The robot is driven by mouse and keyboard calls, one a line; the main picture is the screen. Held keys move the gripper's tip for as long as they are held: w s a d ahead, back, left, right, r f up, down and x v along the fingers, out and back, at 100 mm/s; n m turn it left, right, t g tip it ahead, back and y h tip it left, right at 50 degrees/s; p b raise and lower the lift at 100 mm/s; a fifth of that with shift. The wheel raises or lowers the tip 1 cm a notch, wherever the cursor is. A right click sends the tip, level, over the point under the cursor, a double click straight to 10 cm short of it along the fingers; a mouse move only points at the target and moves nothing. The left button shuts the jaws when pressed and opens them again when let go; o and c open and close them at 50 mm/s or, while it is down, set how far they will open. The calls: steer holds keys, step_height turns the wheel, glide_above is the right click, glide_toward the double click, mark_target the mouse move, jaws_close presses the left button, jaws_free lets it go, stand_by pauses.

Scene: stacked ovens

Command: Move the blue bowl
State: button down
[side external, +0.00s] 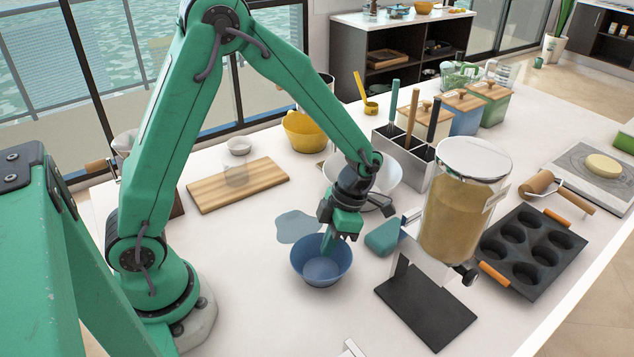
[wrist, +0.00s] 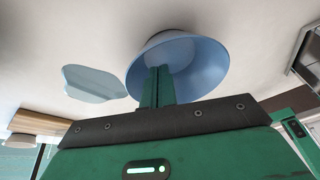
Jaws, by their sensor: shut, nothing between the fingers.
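The blue bowl (side external: 320,268) stands upright on the white counter, near the middle of the side external view. It also shows in the wrist view (wrist: 208,68), just beyond my fingers. My gripper (side external: 338,243) points down at the bowl's far right rim, with its fingertips at or just inside the opening. In the wrist view the fingers (wrist: 158,85) are together and overlap the bowl's near rim. Nothing shows between them. I cannot tell whether they touch the bowl.
A flat blue-grey patch (side external: 297,226) lies behind the bowl. A teal block (side external: 382,237) and a dispenser (side external: 460,205) stand to the right. A white bowl (side external: 390,178) is behind my gripper. A wooden board (side external: 215,193) lies at the back left. The counter left of the bowl is clear.

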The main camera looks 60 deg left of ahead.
steer(key=shift+w+d, duration=0.25)
steer(key=shift+w, duration=0.2)
steer(key=shift+w+d, duration=0.2)
steer(key=shift+w, duration=0.25)
steer(key=shift+w+d, duration=0.4)
steer(key=shift+w, duration=0.45)
steer(key=shift+w+d, duration=0.35)
steer(key=shift+w, duration=0.5)
steer(key=shift+s, duration=0.1)
steer(key=shift+s+a, duration=0.4)
steer(key=shift+s, duration=0.45)
steer(key=shift+s+a, duration=0.4)
steer(key=shift+s, duration=0.4)
steer(key=v, duration=1)
steer(key=shift+s+d, duration=0.2)
steer(key=shift+d, duration=0.2)
steer(key=shift+r, duration=0.2)
